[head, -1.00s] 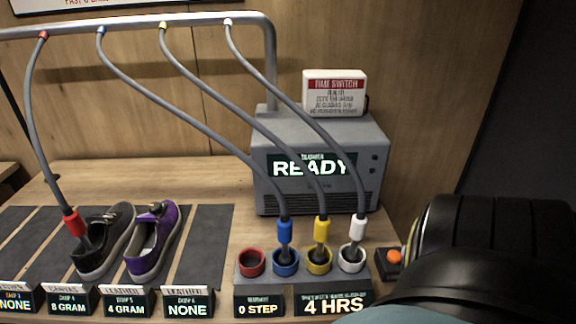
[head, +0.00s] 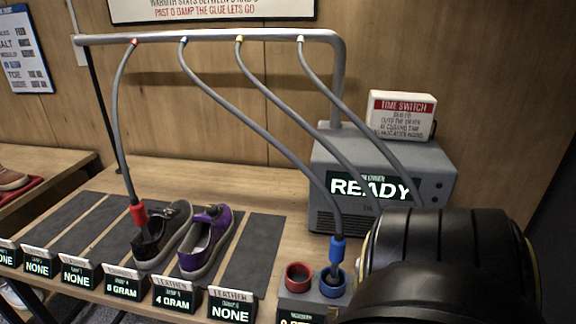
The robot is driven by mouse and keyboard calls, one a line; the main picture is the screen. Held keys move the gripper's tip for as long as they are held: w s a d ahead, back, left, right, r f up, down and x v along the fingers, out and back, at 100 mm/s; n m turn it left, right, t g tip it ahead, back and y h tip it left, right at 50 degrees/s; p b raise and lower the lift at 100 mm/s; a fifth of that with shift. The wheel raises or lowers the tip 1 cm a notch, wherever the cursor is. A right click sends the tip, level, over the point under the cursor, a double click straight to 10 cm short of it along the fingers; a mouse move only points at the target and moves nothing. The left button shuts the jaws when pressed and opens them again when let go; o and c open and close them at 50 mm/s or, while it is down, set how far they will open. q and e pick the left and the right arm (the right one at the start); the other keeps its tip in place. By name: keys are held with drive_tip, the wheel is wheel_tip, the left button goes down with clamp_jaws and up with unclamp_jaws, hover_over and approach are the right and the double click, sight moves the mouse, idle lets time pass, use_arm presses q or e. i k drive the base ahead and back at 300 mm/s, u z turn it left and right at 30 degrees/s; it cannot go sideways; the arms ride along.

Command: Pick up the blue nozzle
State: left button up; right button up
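The blue nozzle (head: 338,250) stands upright in the blue-rimmed holder cup (head: 332,284), at the end of a grey hose from the overhead rail. A large black part of my own arm covers the lower right of the head view, just right of the blue nozzle. It hides the yellow and white nozzles and their cups. I see no fingertips of either gripper.
The red nozzle (head: 138,215) sits in a dark shoe (head: 160,236). A purple shoe (head: 206,243) is beside it. The grey dryer box (head: 326,172) reads READY. An empty red cup (head: 298,274) is left of the blue one. Hoses hang from the rail (head: 215,36).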

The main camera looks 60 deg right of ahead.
sight(337, 242)
drive_tip(key=u, duration=0.25)
drive_tip(key=i, duration=1.05)
drive_tip(key=z, duration=3.55)
